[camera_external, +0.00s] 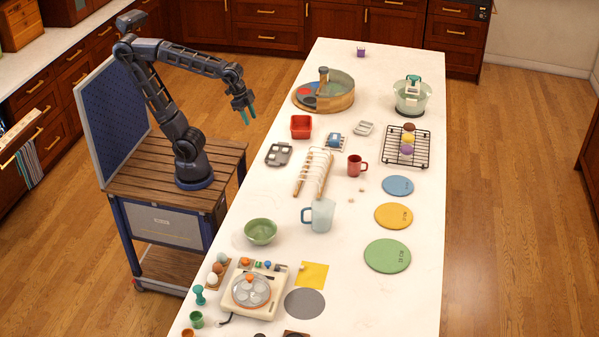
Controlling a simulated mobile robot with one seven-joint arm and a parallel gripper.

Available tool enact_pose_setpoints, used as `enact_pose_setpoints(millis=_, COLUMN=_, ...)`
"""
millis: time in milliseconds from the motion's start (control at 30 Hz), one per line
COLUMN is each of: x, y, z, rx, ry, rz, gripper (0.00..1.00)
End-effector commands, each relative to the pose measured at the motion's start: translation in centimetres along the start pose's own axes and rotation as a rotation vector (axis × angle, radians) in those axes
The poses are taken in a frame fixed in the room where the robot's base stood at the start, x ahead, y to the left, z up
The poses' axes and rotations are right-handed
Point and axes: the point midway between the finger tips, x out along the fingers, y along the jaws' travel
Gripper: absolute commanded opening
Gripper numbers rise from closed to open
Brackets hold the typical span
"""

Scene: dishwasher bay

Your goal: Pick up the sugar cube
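Two small pale cube-like pieces lie on the white counter in front of the red mug (356,166). One pale piece (351,201) is nearer the camera, and the other pale piece (362,190) is a little behind it to the right. They look like sugar cubes but are too small to tell for sure. My gripper (247,115) has teal fingertips pointing down. It hangs left of the counter, well away from both pieces. Its fingers look apart with nothing between them.
The white counter (410,290) is crowded. Blue, yellow (393,216) and green discs lie to the right. A cooling rack (419,151) stands behind.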

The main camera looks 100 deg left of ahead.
Motion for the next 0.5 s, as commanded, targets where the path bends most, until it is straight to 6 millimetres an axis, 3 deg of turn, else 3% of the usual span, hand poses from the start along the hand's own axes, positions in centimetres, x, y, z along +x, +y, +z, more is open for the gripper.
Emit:
enact_pose_setpoints(millis=233, x=1.4, y=-1.2, z=-6.8, rx=0.189, ry=-0.044, rz=0.051, gripper=0.40)
enact_pose_setpoints(millis=500, x=4.2, y=-2.5, z=-13.7, rx=0.399, ry=-0.075, rz=0.119, gripper=0.40)
